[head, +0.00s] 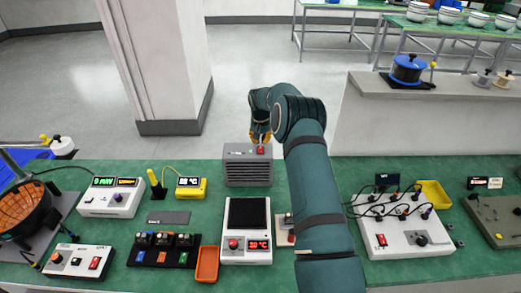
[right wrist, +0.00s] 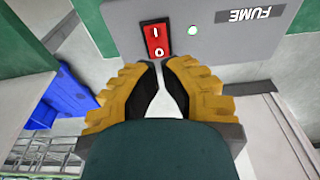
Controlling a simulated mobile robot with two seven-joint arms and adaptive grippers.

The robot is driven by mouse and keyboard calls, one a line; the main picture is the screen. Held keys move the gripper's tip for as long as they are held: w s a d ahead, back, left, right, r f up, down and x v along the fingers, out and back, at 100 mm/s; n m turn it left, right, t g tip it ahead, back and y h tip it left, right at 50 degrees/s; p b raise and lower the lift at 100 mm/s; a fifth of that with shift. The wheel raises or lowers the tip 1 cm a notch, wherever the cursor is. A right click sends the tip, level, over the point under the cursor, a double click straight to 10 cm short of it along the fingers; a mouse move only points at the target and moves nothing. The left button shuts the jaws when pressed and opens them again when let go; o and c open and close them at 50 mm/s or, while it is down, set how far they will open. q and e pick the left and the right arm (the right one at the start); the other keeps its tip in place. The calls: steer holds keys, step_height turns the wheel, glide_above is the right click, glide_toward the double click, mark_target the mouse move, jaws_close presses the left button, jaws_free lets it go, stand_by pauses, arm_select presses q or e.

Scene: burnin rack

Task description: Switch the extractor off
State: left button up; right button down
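The extractor (head: 248,168) is a grey box with slatted vents at the back of the green bench, left of my right arm. Its top panel (right wrist: 228,55) fills the upper part of the right wrist view, with a "FUME" label and a red rocker switch (right wrist: 156,40) marked 1 and 0. A pale green light (right wrist: 193,30) beside the switch looks lit. My right gripper (right wrist: 161,62) has its yellow fingers together and empty, tips close to the 0 end of the switch; I cannot tell if they touch. It is partly hidden by my arm in the head view (head: 261,136). My left gripper is out of view.
A white scale-like unit (head: 246,250) stands in front of the extractor. A yellow meter (head: 191,193) and white power unit (head: 110,203) stand to the left. A white board with cables (head: 400,240) is right of my arm. A pillar (head: 160,60) stands behind.

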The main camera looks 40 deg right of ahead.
mark_target(260, 147)
steer(key=shift+f+b, duration=1.2)
steer(key=shift+f, duration=0.6)
stand_by(1.5)
steer(key=shift+r, duration=0.15)
steer(key=shift+r+p, duration=0.4)
steer(key=shift+r, duration=0.15)
steer(key=shift+r+p, duration=1.3)
steer(key=shift+r, duration=1.55)
